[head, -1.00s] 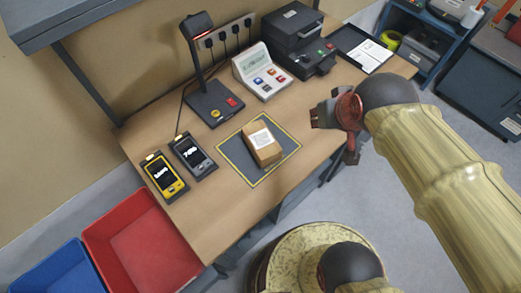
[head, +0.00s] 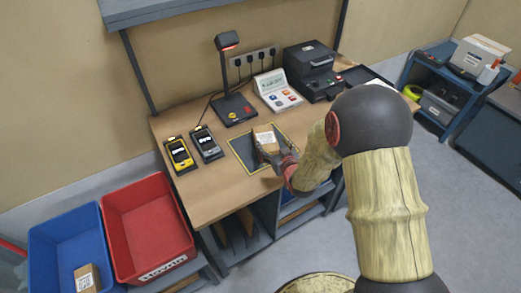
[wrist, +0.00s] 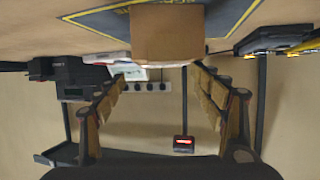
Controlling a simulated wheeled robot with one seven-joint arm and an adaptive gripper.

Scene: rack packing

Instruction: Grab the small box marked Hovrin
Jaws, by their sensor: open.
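A small brown cardboard box (head: 266,138) with a white label stands on the dark, yellow-edged mat (head: 243,151) on the workbench. Its print is too small to read. My gripper (head: 277,155) is open at the near side of this box and covers its lower part in the head view. In the wrist view, which looks upside down, the box (wrist: 172,34) is at the top centre, beyond and between my open fingers (wrist: 158,74). I cannot tell whether a finger touches it. Another small labelled box (head: 87,278) lies in the blue bin.
The blue bin (head: 62,228) and a red bin (head: 145,215) stand left of the bench. Yellow (head: 179,155) and grey (head: 206,144) handhelds, a scanner stand (head: 233,108), a button panel (head: 277,92) and a dark printer (head: 312,70) line the bench. Its front left is clear.

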